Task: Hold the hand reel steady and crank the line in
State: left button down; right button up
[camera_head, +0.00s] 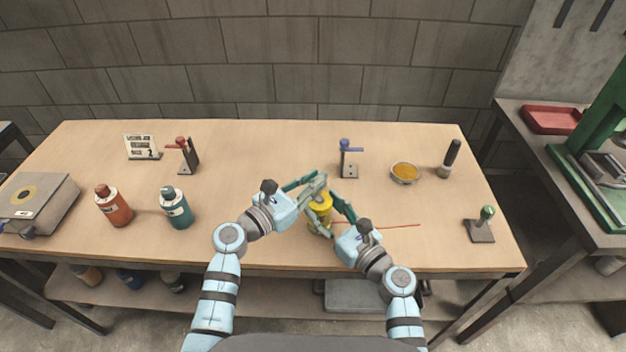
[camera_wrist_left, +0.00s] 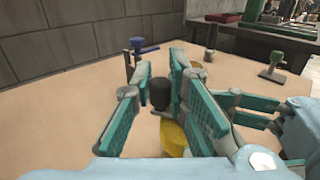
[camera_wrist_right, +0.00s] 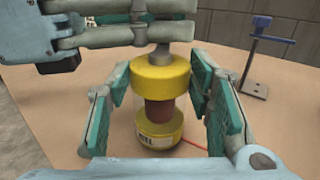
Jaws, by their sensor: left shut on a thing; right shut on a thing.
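The hand reel (camera_head: 320,206) stands upright near the front middle of the table, with yellow flanges and a reddish-brown wound middle in the right wrist view (camera_wrist_right: 160,72). A label shows on its lower part. My right gripper (camera_head: 329,214) is shut around the reel's body, one finger on each side. My left gripper (camera_head: 316,184) is above the reel, shut on the dark crank knob (camera_wrist_left: 160,92), which shows between its fingers in the left wrist view. The thin red line (camera_head: 390,226) runs out to the right on the table. The crank arm is mostly hidden.
A blue-handled stand (camera_head: 348,160) is behind the reel. An orange-filled dish (camera_head: 404,173), dark cylinder (camera_head: 450,158) and green-knobbed stand (camera_head: 481,226) are right. Orange (camera_head: 114,207) and teal (camera_head: 176,208) bottles and a red-handled stand (camera_head: 187,155) are left.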

pick_arm(q)
jog(key=shift+m+g+h, duration=0.3)
jog(key=shift+h, duration=0.1)
jog(key=m+g+h, duration=0.1)
jog(key=m+g, duration=0.1)
jog(key=d+m+g+h, duration=0.1)
jog(key=g+h, duration=0.1)
jog(key=g, duration=0.1)
jog(key=m+g+h, duration=0.1)
jog(key=m+g, duration=0.1)
jog(key=shift+w+d+f+m+g, duration=0.1)
jog(key=shift+w+d+m+g, duration=0.1)
jog(key=shift+w+m+g, duration=0.1)
jog(key=shift+h, duration=0.3)
jog(key=c, duration=1.5)
grip_release()
jog(key=shift+c, duration=0.2)
jog(key=v, duration=1.2)
